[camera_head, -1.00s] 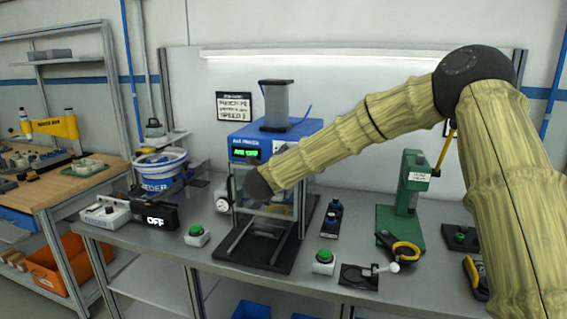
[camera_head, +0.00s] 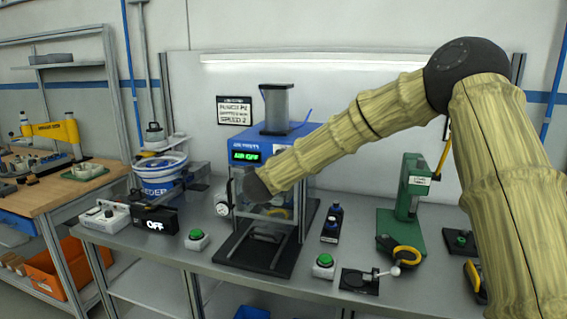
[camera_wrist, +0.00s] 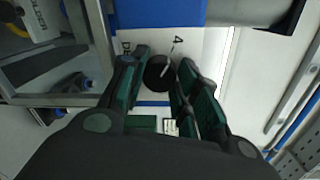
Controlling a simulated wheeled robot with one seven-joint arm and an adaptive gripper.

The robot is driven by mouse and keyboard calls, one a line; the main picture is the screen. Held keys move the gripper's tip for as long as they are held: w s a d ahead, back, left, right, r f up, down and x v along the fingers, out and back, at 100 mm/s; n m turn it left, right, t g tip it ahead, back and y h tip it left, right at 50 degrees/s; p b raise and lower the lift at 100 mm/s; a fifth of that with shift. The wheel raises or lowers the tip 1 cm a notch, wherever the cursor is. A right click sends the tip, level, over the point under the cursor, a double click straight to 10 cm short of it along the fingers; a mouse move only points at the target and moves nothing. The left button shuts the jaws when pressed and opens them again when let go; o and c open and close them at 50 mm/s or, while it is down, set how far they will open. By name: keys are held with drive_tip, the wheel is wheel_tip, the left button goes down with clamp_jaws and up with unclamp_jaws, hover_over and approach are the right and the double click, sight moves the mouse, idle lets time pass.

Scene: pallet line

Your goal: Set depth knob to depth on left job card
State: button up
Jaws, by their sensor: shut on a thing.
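The job card (camera_head: 235,110) hangs on the wall left of the blue air press (camera_head: 270,143). Its last line seems to read SPEED 2; the depth line is too blurred to read. My gripper (camera_wrist: 161,80) is at the press's left side in the head view, mostly hidden by my wrist. In the wrist view its dark green fingers are shut on a round black knob (camera_wrist: 157,70), one on each side. The knob's white pointer line slants up toward a printed 4 on the pale panel (camera_wrist: 206,48). A partly covered label starts with D.
The press display (camera_head: 245,156) reads AIR OFF. A gauge (camera_head: 222,209) sits below my wrist at left. Green-button boxes (camera_head: 196,240) (camera_head: 324,266) stand on the bench in front. A green hand press (camera_head: 412,195) is at right; a blue-banded feeder bowl (camera_head: 160,175) is at left.

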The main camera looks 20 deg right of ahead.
drive_tip(key=o, duration=1)
drive_tip(key=shift+s+a, duration=0.1)
drive_tip(key=v, duration=1.1)
drive_tip(key=shift+s+a, duration=0.25)
drive_tip(key=shift+s, duration=0.1)
